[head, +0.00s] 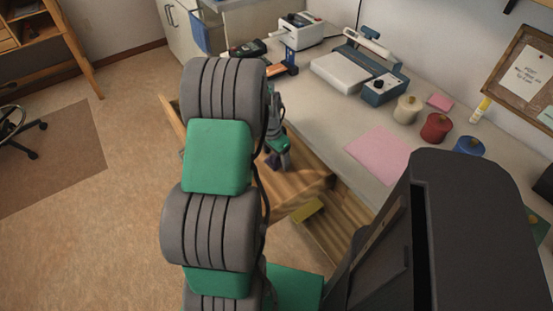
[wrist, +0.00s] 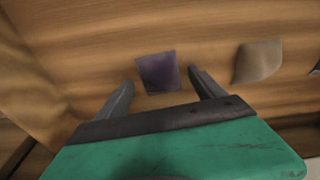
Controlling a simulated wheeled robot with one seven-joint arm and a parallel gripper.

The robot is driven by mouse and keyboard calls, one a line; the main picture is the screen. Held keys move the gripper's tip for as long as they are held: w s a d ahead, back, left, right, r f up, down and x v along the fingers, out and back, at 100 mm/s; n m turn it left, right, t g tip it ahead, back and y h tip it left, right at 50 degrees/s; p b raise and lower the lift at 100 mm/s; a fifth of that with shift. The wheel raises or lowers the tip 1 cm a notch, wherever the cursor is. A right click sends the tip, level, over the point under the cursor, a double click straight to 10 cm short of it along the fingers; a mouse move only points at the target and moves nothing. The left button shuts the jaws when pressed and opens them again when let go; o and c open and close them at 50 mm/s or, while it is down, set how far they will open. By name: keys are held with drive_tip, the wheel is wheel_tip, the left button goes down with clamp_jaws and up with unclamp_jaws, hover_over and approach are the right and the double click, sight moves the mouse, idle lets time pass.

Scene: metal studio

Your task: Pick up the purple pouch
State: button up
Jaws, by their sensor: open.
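The purple pouch (wrist: 158,73) lies flat on the wooden bottom of an open drawer in the wrist view. It is small, dark and roughly square. My gripper (wrist: 158,84) is open, with one finger to the left of the pouch and one to the right. The pouch shows just beyond and between the fingertips, and I cannot tell how far above it they are.
The drawer (head: 331,203) is pulled out below the worktop. A beige pouch-like item (wrist: 258,61) lies to the right of the purple one.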

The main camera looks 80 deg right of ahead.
drive_tip(key=c, duration=1.4)
drive_tip(key=shift+c, duration=0.2)
